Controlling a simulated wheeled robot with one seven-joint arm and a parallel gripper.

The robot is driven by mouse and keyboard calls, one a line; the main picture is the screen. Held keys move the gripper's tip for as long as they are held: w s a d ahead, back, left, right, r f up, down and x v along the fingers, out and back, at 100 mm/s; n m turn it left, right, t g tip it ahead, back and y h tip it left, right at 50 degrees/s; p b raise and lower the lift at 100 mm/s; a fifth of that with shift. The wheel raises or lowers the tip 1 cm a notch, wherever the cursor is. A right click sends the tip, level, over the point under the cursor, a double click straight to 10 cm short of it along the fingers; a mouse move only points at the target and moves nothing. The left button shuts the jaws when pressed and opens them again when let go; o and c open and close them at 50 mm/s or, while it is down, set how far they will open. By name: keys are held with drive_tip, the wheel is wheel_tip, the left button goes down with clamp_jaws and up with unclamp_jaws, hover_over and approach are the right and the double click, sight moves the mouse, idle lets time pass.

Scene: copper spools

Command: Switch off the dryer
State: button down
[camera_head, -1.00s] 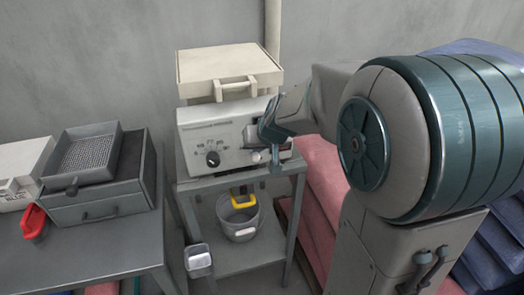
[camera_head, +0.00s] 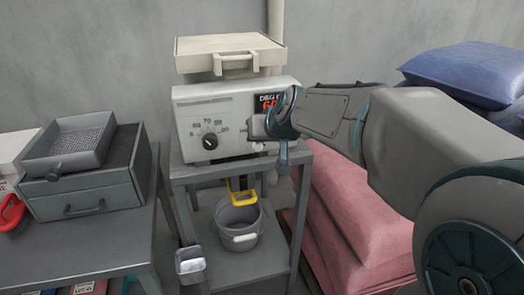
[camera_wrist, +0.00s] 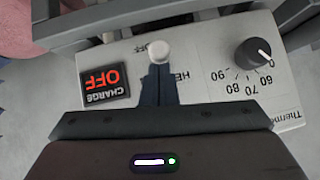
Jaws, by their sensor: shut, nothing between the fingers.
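The dryer (camera_head: 190,120) is a pale box with a cream lid on a metal stand. Its front panel has a black dial (camera_head: 210,141), which also shows in the wrist view (camera_wrist: 257,52) with its pointer near 0. A white knob (camera_wrist: 159,50) is beside the dial. A black display (camera_wrist: 105,86) reads "CHARGE OFF" in the upside-down wrist view.
Below the dryer, a bucket (camera_head: 239,224) stands on the stand's lower shelf and a small cup (camera_head: 190,262) hangs at the front. Pink sacks (camera_head: 360,200) lie right of the stand. A bench (camera_head: 120,215) with a drawer box is on the left.

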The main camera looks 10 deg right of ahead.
drive_tip(key=shift+s+f+t+b, duration=0.25)
drive_tip(key=shift+f+t+b, duration=0.65)
drive_tip(key=shift+b, duration=2.3)
wheel_tip(320, 180, up, 2)
drive_tip(key=shift+r+p, duration=0.2)
drive_tip(key=shift+p, duration=0.45)
